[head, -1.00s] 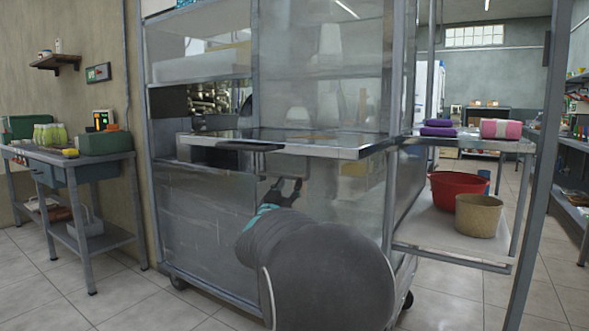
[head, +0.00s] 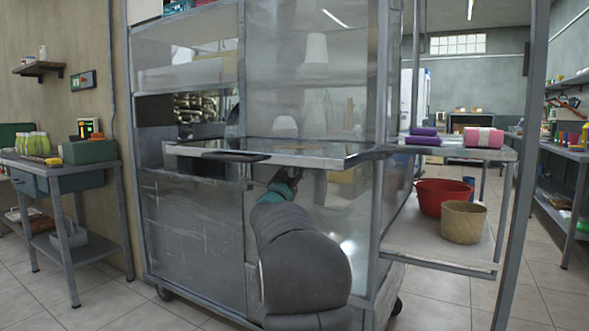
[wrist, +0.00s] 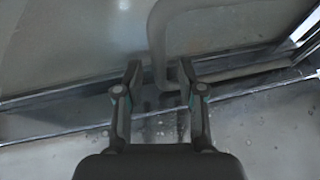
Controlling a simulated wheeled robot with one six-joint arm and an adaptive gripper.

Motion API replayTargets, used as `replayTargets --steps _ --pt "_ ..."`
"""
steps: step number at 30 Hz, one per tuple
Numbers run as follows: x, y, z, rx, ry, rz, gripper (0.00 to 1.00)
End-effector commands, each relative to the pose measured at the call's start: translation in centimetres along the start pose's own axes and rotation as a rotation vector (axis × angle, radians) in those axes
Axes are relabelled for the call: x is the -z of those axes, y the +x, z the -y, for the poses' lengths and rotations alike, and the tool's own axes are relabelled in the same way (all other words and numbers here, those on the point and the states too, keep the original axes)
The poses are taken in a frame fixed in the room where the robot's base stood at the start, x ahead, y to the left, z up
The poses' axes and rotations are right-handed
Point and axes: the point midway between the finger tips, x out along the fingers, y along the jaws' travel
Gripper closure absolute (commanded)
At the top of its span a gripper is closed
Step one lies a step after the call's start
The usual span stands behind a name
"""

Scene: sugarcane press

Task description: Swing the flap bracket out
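The flap (head: 275,151) is a flat metal panel standing out level from the front of the press cabinet. In the wrist view, a bent grey tube, which looks like the flap bracket (wrist: 157,48), runs down from the top and curves off to the right. My gripper (wrist: 160,72) is open, with one dark finger on each side of the tube's bend. The fingers look apart from the tube, but I cannot tell the depth. In the head view, my gripper (head: 283,178) is just below the flap, its tips partly hidden.
A workbench (head: 62,172) stands at the left. A metal post (head: 522,170) stands at the right. Tiled floor is open in front.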

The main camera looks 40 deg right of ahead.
Motion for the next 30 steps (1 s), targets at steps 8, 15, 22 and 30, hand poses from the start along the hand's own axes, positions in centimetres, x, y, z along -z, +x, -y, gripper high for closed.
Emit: replayTargets --steps 8,15,22,30 --pt "-0.03 0.67 0.04 0.001 0.000 0.001 0.61" --pt "-0.03 0.65 0.02 0.001 0.000 0.001 0.89" --pt "-0.01 0.64 0.04 0.001 0.000 0.000 1.00" --pt "0.15 0.68 -0.80 -0.033 -0.014 0.001 1.00"
